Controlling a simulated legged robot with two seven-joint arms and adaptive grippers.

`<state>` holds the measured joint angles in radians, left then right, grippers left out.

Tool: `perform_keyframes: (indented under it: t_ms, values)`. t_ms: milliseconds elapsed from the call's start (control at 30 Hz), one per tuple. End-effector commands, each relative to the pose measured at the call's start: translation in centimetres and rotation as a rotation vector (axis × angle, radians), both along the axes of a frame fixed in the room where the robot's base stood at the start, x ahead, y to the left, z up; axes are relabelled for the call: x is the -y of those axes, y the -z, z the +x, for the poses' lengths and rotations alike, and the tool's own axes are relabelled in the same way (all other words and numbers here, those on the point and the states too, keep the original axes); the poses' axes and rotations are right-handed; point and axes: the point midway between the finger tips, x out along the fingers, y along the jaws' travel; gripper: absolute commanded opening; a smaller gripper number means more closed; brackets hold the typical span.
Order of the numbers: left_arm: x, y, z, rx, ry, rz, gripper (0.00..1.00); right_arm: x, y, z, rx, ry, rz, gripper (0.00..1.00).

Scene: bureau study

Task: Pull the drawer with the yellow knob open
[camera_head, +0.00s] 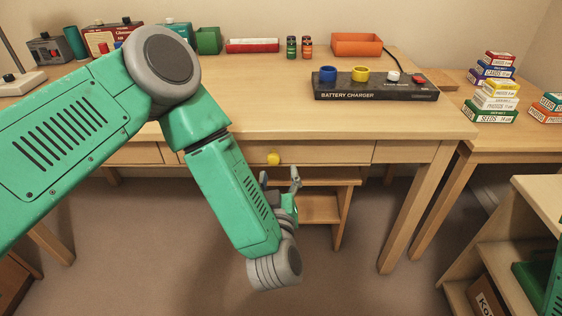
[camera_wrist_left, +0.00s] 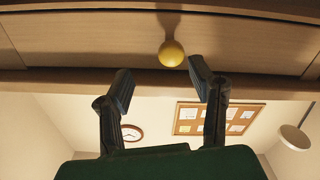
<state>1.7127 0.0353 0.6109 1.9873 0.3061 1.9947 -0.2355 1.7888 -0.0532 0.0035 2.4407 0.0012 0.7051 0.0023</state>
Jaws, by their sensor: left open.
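The yellow knob (camera_head: 273,158) sits on the front of a wooden drawer (camera_head: 322,152) under the desk top. The drawer front looks flush with the desk, so it is closed. My left gripper (camera_head: 280,178) is just below and in front of the knob, pointing up towards the drawer. In the left wrist view the knob (camera_wrist_left: 172,54) shows beyond the two open fingertips (camera_wrist_left: 158,74), a little nearer the right finger. The fingers hold nothing and look apart from the knob. My right gripper does not show.
A battery charger (camera_head: 375,88) stands on the desk (camera_head: 270,118). An orange tray (camera_head: 357,44) and several small items line the back. A wooden stool (camera_head: 320,207) is under the desk. Seed boxes (camera_head: 494,100) stand on the right table. A shelf (camera_head: 500,240) is at the lower right.

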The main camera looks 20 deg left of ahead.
Motion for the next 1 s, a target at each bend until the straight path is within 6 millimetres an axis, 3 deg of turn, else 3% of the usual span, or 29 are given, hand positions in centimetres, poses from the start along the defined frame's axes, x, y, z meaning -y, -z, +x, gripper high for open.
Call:
perform_keyframes:
  t_ms: [67, 300, 733, 767, 900, 1000]
  values:
    - [-0.9, 0.1, 1.1, 0.007, -0.011, -0.002, 0.49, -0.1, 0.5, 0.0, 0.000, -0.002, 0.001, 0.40]
    - [-1.1, -0.1, 4.7, 0.005, -0.006, 0.012, 0.49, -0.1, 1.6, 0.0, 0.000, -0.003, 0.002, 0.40]
    - [-1.7, -0.2, 5.8, 0.004, -0.004, 0.006, 0.49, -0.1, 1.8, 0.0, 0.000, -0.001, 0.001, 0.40]
    - [-1.8, -0.2, 5.8, 0.003, -0.004, 0.005, 0.45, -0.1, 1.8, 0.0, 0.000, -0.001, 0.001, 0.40]
    - [-1.8, -0.1, 5.8, 0.004, -0.004, 0.006, 0.00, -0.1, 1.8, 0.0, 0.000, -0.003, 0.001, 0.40]
    - [-1.7, -0.2, 5.7, 0.002, -0.009, 0.011, 0.00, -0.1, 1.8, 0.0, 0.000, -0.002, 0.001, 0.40]
